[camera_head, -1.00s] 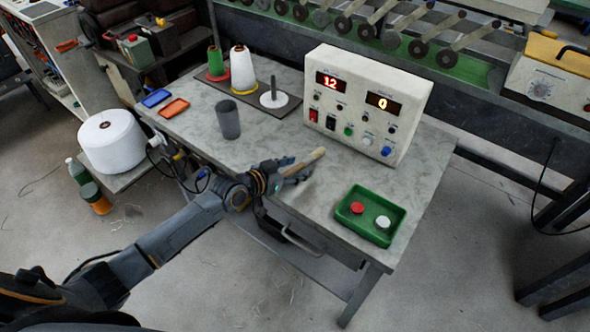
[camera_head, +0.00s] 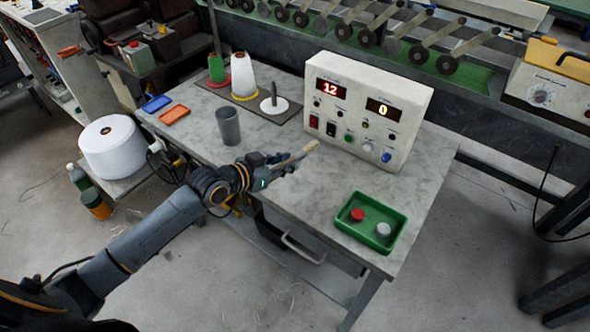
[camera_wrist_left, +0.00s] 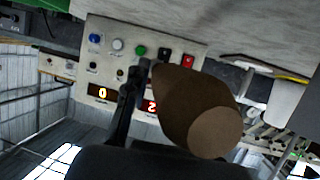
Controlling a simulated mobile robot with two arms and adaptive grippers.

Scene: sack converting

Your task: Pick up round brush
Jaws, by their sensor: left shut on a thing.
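The round brush (camera_head: 303,152) shows as a light tan and brown stick in the head view. My left gripper (camera_head: 287,163) is shut on it and holds it over the front of the grey table (camera_head: 300,215), in front of the control box. The brush seems to be above the table top, though the gap is hard to judge. In the left wrist view the brush (camera_wrist_left: 195,105) is a thick brown body with a paler round end, close to the camera. One dark finger (camera_wrist_left: 124,108) shows beside it. My right gripper is not in view.
The white control box (camera_head: 365,110) stands just behind the brush. A grey cup (camera_head: 228,126) is to the left. A green tray (camera_head: 370,243) with a red and a white button sits at the right front. Cones of thread (camera_head: 243,76) stand at the back.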

